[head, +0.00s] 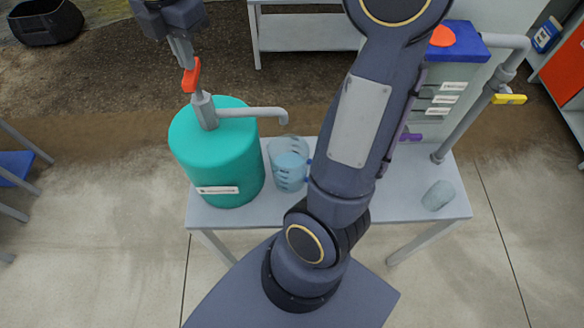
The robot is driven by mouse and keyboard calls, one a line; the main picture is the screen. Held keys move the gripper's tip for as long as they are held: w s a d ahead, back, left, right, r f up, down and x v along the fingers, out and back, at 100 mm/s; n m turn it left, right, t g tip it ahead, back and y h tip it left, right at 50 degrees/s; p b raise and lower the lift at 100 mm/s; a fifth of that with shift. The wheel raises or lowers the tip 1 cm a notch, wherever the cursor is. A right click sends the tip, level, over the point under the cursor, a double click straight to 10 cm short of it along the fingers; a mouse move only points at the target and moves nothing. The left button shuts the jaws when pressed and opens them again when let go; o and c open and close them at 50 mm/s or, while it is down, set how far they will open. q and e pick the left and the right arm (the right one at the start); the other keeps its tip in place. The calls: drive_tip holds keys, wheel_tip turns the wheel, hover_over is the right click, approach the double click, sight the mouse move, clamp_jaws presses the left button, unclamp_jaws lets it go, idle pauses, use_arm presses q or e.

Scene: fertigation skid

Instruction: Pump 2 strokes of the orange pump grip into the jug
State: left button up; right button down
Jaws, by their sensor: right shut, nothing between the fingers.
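The teal drum (215,150) stands on the left of the light grey table. A grey pump rises from its top, with the orange pump grip (191,76) above it and a spout (250,113) reaching right. The spout's tip hangs over the clear jug (289,172), which stands beside the drum and shows bluish contents and dark marks. My right gripper (183,56) comes down from the top edge, shut and empty, with its fingertips at the top of the orange grip. I cannot tell whether they touch. My left gripper is out of view.
My right arm crosses the middle and hides part of the table. A clear cup (438,195) stands at the table's right end. A grey pipe with a yellow valve handle (509,99) and a blue-topped unit with an orange knob (443,37) stand behind.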

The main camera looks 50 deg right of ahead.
sight(191, 74)
drive_tip(key=shift+f+b, duration=1.45)
drive_tip(key=shift+f, duration=0.95)
drive_tip(key=shift+r, duration=0.1)
drive_tip(key=shift+r+p, duration=2.8)
drive_tip(key=shift+f, duration=0.2)
